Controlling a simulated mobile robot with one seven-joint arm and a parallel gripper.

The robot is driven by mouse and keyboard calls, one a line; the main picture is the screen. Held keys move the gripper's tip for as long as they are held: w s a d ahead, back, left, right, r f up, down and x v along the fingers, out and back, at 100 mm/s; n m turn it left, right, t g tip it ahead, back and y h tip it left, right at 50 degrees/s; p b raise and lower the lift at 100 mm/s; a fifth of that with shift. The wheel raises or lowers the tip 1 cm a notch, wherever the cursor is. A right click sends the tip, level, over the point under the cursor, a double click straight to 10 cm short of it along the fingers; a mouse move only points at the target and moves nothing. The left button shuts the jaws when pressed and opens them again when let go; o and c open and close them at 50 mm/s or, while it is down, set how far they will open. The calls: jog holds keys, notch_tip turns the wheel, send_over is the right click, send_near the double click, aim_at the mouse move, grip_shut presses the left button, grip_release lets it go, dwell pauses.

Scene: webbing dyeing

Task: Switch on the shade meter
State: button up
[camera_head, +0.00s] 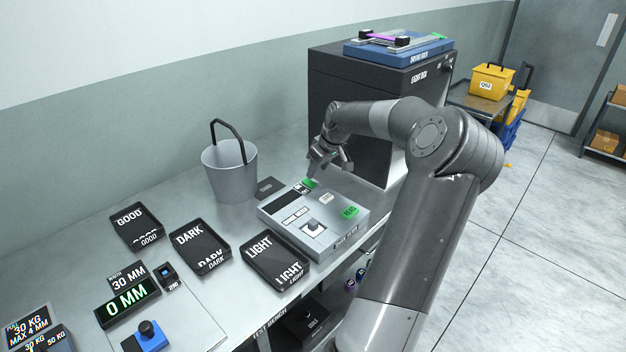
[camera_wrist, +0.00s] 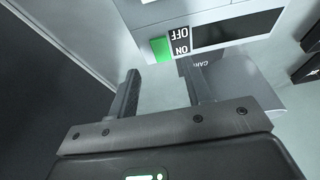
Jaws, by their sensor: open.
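The shade meter (camera_head: 290,228) is a light grey box on the bench, with a green READ button (camera_head: 349,212) at its right end and a dark display at its far end. A green switch (camera_wrist: 161,49) shows beside OFF and ON labels in the wrist view, next to the dark display (camera_wrist: 238,29); it also shows in the head view (camera_head: 310,183). My gripper (camera_head: 330,164) is above the meter's far end, near the switch. In the wrist view its two fingers (camera_wrist: 161,92) are apart with nothing between them, and the switch lies just beyond them. Whether they touch it is not clear.
A black light box (camera_head: 345,100) stands behind the meter. A grey bucket (camera_head: 229,172) is to the left. Trays labelled GOOD (camera_head: 137,227), DARK (camera_head: 200,246) and LIGHT (camera_head: 275,262) lie left and in front. Free bench shows between bucket and trays.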

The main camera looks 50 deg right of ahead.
aim_at(311, 183)
jog(key=x, duration=0.6)
jog(key=shift+f, duration=0.1)
jog(key=shift+c, duration=0.2)
jog(key=c, duration=0.9)
jog(key=shift+c, duration=0.2)
jog(key=shift+w, duration=0.1)
jog(key=shift+w+r+g, duration=0.1)
jog(key=shift+w+g, duration=0.1)
jog(key=shift+g, duration=0.7)
jog(key=shift+w+r+g, duration=0.1)
jog(key=shift+w+g, duration=0.15)
jog(key=shift+g, duration=0.65)
